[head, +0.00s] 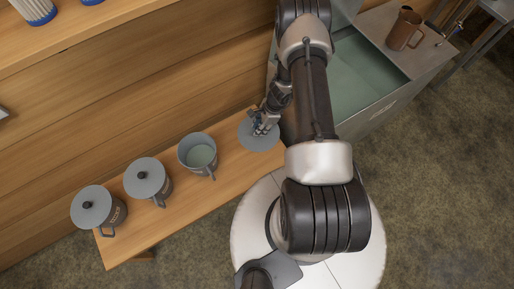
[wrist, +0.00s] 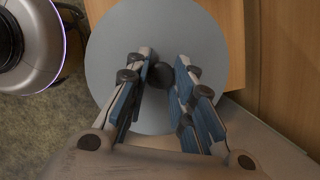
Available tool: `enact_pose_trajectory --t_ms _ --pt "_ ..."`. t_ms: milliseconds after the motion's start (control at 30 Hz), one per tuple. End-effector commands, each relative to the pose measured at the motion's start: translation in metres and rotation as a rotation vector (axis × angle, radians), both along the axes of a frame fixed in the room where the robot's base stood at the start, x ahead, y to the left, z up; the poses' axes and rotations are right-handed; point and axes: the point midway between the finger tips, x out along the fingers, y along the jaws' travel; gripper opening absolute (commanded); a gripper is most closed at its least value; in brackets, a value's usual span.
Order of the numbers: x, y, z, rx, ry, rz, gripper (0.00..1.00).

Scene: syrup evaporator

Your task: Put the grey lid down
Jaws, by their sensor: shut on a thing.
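The grey lid (head: 256,139) is a flat round disc at the right end of the wooden bench, beside the metal tank. In the wrist view the lid (wrist: 130,45) fills the middle of the picture. My gripper (head: 265,126) is above it, pointing down. In the wrist view my gripper (wrist: 168,76) is closed around the lid's dark round knob (wrist: 188,75). I cannot tell whether the lid's underside touches the bench.
Along the wooden bench (head: 225,163) stand an open grey mug (head: 184,153) and two lidded mugs, the middle one (head: 147,177) and the left one (head: 90,205). The metal tank (head: 350,118) stands close on the right, with a brown mug (head: 402,30) behind.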

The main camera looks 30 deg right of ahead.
Motion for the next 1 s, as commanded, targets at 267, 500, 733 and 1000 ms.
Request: enact_pose_trajectory --t_ms 267,500,733,1000 --pt "-0.002 0.001 -0.07 0.002 0.002 -0.002 0.0" --pt "-0.001 0.001 -0.13 0.001 0.0 -0.001 0.0" --pt "0.0 0.0 -0.155 0.001 -0.001 0.0 0.0" --pt "-0.001 0.0 -0.187 0.001 0.0 -0.001 0.0"
